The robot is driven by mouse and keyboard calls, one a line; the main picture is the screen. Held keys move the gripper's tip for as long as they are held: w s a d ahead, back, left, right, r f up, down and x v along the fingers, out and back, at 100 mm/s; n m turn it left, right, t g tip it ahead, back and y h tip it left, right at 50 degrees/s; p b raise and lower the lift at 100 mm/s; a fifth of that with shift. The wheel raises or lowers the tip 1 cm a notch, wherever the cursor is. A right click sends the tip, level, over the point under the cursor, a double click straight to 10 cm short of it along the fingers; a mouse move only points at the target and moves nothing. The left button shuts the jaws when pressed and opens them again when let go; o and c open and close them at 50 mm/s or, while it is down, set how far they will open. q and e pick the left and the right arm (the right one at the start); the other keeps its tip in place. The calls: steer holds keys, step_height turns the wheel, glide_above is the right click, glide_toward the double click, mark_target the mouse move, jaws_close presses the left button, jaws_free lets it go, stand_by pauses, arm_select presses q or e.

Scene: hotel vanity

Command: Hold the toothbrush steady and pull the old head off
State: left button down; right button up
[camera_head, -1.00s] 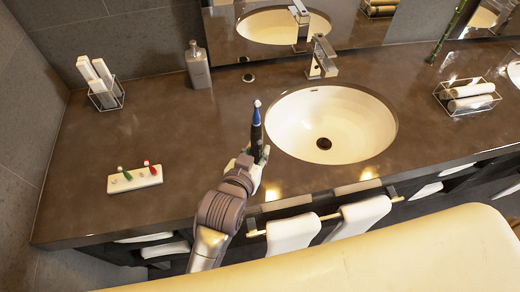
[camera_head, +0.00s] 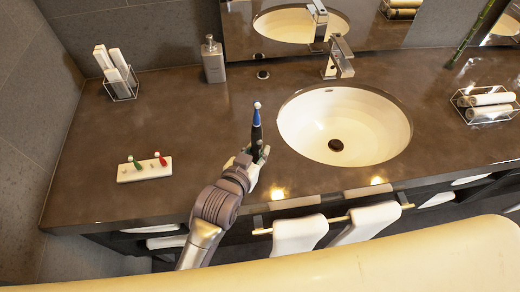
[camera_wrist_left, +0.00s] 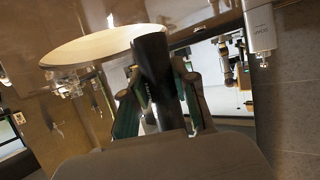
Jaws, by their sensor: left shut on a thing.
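The toothbrush (camera_head: 256,138) stands about upright, with a black handle and a blue head with a white tip at its top. My left gripper (camera_head: 252,158) is shut around the lower handle, at the counter's front left of the basin. In the left wrist view the black handle (camera_wrist_left: 157,80) rises between the two fingers of the left gripper (camera_wrist_left: 160,105); the brush head cannot be made out there. A small white holder (camera_head: 145,170) with a green-based and a red-based brush head lies on the counter to the left. My right gripper is not in view.
The sink basin (camera_head: 310,130) is right of the toothbrush, with a faucet (camera_head: 341,55) behind. A soap dispenser (camera_head: 213,60) and a rack of rolled towels (camera_head: 118,80) stand at the back. Towels (camera_head: 299,236) hang on a front rail.

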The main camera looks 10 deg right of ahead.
arm_select(q)
steer(key=shift+w+a+f+b, duration=0.4)
steer(key=shift+w+a+f, duration=0.15)
steer(key=shift+a+f, duration=0.35)
steer(key=shift+w+a+f+b, duration=0.4)
steer(key=shift+w+a+f, duration=0.1)
steer(key=shift+a+f, duration=0.45)
steer(key=shift+w+a+f+b, duration=0.4)
steer(key=shift+w+a+f, duration=0.25)
steer(key=shift+f, duration=0.4)
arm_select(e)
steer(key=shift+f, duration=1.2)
arm_select(q)
steer(key=shift+s+a, duration=0.1)
steer(key=shift+a, duration=0.05)
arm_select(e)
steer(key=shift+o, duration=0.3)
